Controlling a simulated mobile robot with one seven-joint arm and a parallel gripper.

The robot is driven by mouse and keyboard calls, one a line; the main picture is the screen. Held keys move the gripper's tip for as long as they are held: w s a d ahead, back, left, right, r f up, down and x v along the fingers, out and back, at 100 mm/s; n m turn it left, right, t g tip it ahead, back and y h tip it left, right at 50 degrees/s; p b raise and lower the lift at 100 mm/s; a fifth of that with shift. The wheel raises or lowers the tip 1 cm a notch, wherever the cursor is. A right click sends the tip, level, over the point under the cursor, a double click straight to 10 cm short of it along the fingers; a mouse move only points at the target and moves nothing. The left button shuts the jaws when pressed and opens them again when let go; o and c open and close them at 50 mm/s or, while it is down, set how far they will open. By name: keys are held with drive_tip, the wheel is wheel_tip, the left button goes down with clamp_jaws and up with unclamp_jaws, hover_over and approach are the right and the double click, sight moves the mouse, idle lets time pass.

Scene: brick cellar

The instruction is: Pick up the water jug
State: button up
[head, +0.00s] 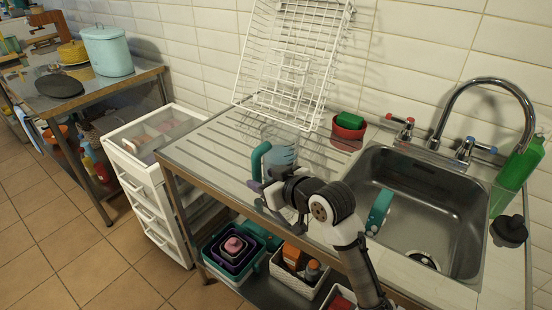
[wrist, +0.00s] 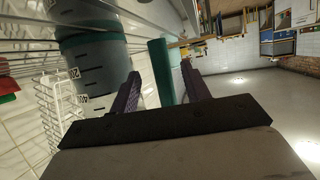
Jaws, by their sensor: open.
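The water jug (head: 281,147) is clear, with a teal handle on its left side, and stands on the ribbed steel drainboard. My gripper (head: 259,189) is at the near side of the jug, low by its handle. There the teal handle shows between the two purple fingers of my gripper (wrist: 161,70), which are open and apart. I cannot tell how deep the handle sits between them. My arm hides the jug's lower part in the head view.
A white wire rack (head: 290,60) leans on the wall behind the jug. A red bowl with a green sponge (head: 349,122) is to its right, then the sink (head: 420,205) with its tap. A white drawer unit (head: 150,170) stands left of the counter.

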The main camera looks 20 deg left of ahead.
sight(253, 177)
drive_tip(key=p+x, duration=0.2)
drive_tip(key=x, duration=0.3)
drive_tip(key=shift+s+a+p, duration=0.1)
drive_tip(key=shift+p, duration=0.2)
drive_tip(key=shift+a+f, duration=0.15)
drive_tip(key=shift+f, duration=0.05)
clamp_jaws()
drive_tip(key=shift+r, duration=0.1)
